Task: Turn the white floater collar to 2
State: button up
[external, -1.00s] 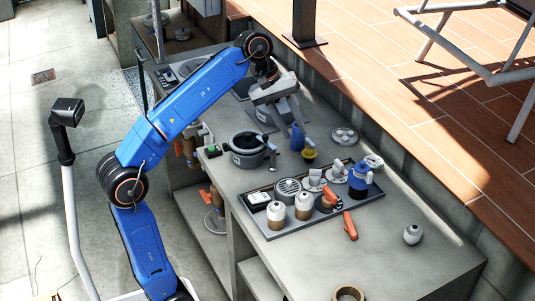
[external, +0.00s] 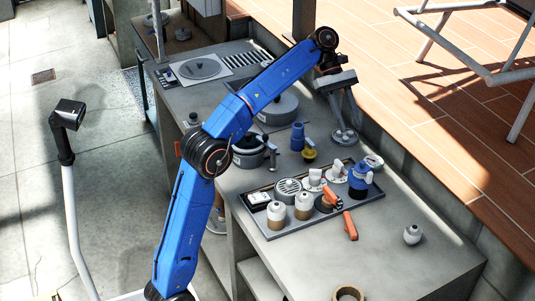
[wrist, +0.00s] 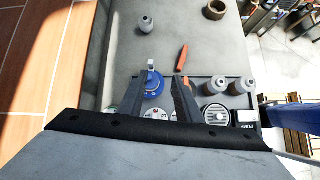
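Two pale dials with upright white knobs, one on the left (external: 314,181) and one on the right (external: 337,173), stand in the dark tray (external: 285,228). I cannot tell for sure which item is the white floater collar, and no number is readable. A blue floater-like item (external: 360,183) with a pale top stands at the tray's right end; it also shows in the wrist view (wrist: 153,86). My gripper (external: 347,128) points down at the back of the counter, behind the tray. In the wrist view its fingers (wrist: 159,80) are apart and nothing shows held.
Two white bottles (external: 276,215) and a round grille (external: 288,188) share the tray. An orange-handled tool (external: 350,226) lies at its front edge. A dark pot (external: 248,152), blue cylinder (external: 297,137) and yellow item (external: 309,154) stand behind. The right counter is mostly clear.

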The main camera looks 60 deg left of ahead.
aim_at(370, 173)
jog(key=shift+n+g+h, duration=0.3)
jog(key=shift+n+h, duration=0.1)
jog(key=w+x, duration=0.1)
jog(key=x, duration=0.5)
jog(key=w+a+f+x, duration=0.1)
jog(key=x, duration=0.5)
jog(key=w+x, duration=0.1)
jog(key=x, duration=0.4)
jog(key=shift+w+f, duration=0.1)
jog(key=shift+f, duration=0.5)
jog(key=shift+c, duration=0.7)
grip_shut()
